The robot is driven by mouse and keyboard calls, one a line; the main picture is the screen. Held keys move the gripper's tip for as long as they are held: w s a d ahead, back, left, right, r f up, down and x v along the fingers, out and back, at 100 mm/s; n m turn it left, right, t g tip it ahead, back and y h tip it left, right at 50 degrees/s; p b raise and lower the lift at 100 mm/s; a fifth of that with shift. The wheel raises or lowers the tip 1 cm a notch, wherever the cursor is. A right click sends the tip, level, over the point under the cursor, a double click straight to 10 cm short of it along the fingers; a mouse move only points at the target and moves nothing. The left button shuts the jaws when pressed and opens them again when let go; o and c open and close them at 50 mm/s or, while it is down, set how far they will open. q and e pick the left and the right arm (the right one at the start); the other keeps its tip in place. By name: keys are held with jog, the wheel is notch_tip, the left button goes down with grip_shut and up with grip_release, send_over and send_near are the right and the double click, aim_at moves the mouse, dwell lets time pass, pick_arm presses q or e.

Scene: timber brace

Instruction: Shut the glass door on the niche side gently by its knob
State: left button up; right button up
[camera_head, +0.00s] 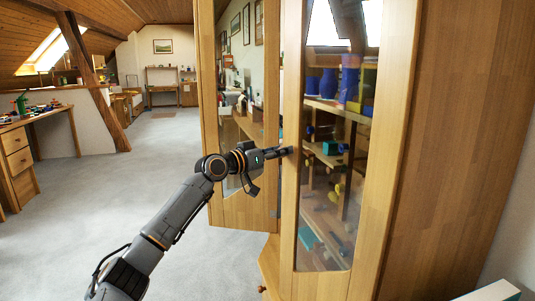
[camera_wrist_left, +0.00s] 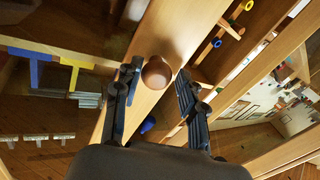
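A wood-framed glass door (camera_head: 291,215) stands on the right of the tall cabinet, with shelves and jars showing through its pane. Its round brown knob (camera_wrist_left: 156,73) sits on the wooden stile in the left wrist view. My left gripper (camera_head: 288,151) reaches the stile from the left; in the left wrist view the gripper (camera_wrist_left: 155,88) is open, with one finger on each side of the knob. Contact with the knob cannot be made out. The gripper hides the knob in the head view. My right gripper is not in view.
A second glass door (camera_head: 207,110) stands swung open to the left, its pane reflecting the room. A lower wooden part with a small knob (camera_head: 262,289) is below. A desk (camera_head: 40,115) is at far left. The grey carpet (camera_head: 150,170) is clear.

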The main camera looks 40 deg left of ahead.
pick_arm(q)
jog(key=shift+s+a+r, duration=0.1)
jog(key=shift+s+r, duration=0.05)
jog(key=shift+s, duration=1)
jog(key=shift+s+a+r, duration=0.1)
jog(key=shift+s, duration=1.05)
jog(key=shift+d, duration=0.1)
